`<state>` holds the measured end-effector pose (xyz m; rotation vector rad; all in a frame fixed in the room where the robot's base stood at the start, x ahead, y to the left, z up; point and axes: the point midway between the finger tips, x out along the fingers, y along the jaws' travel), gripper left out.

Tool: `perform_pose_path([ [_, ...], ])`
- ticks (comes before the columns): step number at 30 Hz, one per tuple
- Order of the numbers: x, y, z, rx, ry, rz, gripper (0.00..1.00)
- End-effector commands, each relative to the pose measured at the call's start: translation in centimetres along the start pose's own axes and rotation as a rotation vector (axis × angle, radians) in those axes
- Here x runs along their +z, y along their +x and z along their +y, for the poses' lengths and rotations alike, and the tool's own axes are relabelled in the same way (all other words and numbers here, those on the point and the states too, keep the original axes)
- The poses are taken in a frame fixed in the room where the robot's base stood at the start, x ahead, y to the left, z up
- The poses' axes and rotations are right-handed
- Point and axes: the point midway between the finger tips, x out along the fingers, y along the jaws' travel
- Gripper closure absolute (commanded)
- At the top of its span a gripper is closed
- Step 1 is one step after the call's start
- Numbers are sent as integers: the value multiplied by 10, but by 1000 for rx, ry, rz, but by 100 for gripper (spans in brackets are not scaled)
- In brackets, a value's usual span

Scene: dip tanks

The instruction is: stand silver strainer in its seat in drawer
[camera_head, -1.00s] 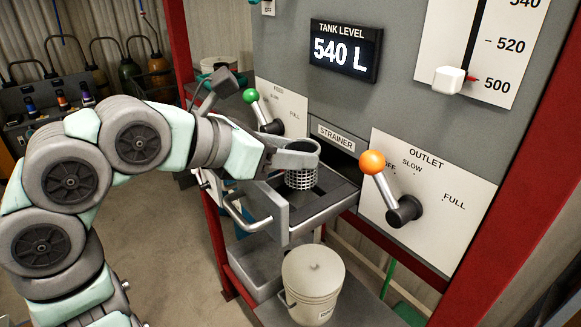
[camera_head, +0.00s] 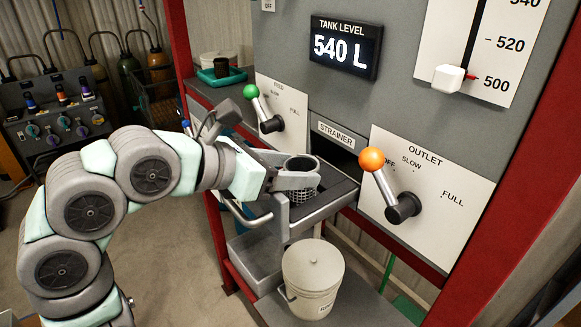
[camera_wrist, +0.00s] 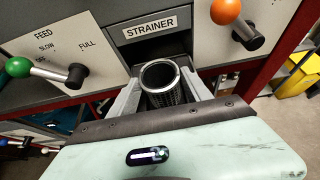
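The silver strainer (camera_head: 305,196) is a mesh basket with a round open top, standing about upright at the open drawer (camera_head: 328,207) under the STRAINER label. My gripper (camera_head: 300,180) has a finger across the strainer's near side, just below its rim. In the wrist view the strainer (camera_wrist: 160,97) is between the two fingertips of my gripper (camera_wrist: 162,84), which appear to touch its sides. The basket's lower end is down at the drawer's tray level. The seat is hidden under the strainer and fingers, so I cannot tell whether the basket is fully in it.
The orange-knobbed OUTLET lever (camera_head: 372,160) is right of the drawer, the green-knobbed FEED lever (camera_head: 251,92) to its left. The drawer's upright front and handle (camera_head: 245,215) are near my wrist. A lidded white bucket (camera_head: 313,275) stands below. The display reads 540 L.

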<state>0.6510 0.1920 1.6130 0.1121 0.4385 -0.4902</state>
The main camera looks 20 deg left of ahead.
Motion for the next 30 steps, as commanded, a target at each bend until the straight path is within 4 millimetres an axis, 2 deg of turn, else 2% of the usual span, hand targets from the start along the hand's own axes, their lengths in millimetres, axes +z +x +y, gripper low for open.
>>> perform_pose_path([
  [3,0,0,0,0,0,0,34],
  [14,5,-5,0,1,-1,0,34],
  [17,2,-20,1,4,0,-1,34],
  [27,3,-93,0,4,1,-3,34],
  [30,3,-107,1,1,-1,0,34],
])
